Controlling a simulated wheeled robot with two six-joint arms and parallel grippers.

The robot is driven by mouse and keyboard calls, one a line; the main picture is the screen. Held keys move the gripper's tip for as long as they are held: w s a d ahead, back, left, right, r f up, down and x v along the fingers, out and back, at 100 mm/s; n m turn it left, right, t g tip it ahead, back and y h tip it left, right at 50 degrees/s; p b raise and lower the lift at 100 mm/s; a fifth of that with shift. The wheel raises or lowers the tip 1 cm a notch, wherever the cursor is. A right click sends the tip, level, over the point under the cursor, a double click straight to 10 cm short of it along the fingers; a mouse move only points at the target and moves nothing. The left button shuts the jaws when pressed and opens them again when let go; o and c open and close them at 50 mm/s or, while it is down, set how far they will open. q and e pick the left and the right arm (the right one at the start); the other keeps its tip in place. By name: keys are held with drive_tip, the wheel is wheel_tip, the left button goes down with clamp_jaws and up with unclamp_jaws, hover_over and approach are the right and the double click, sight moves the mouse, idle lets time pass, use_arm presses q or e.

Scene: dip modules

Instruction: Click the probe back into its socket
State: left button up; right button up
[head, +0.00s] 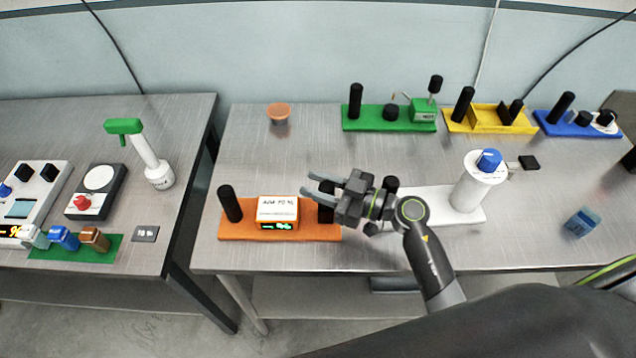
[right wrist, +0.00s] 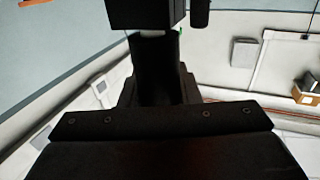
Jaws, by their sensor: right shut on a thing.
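My right gripper (head: 313,185) reaches in from the lower right and points left, above the right end of an orange module (head: 225,230). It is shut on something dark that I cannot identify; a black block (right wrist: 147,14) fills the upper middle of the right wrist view. The orange module has a black post (head: 230,204) and a meter box (head: 278,208) marked "AIM 70 %" with a green display. Another black post (head: 326,214) is partly hidden by the gripper. I cannot tell which part is the probe or where its socket is. My left gripper is not in view.
A white module (head: 430,200) bears a white cylinder (head: 475,185) with a blue cap. Green (head: 380,125), yellow (head: 455,127) and blue (head: 560,130) modules line the back. An orange-topped cup (head: 279,112) and a blue box (head: 582,223) stand apart. A second table (head: 190,150) is left.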

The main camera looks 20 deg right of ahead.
drive_tip(key=shift+f, duration=0.15)
drive_tip(key=shift+c, duration=0.5)
drive_tip(key=o, duration=1.7)
drive_tip(key=shift+r+p, duration=4.55)
drive_tip(key=shift+p, duration=1.65)
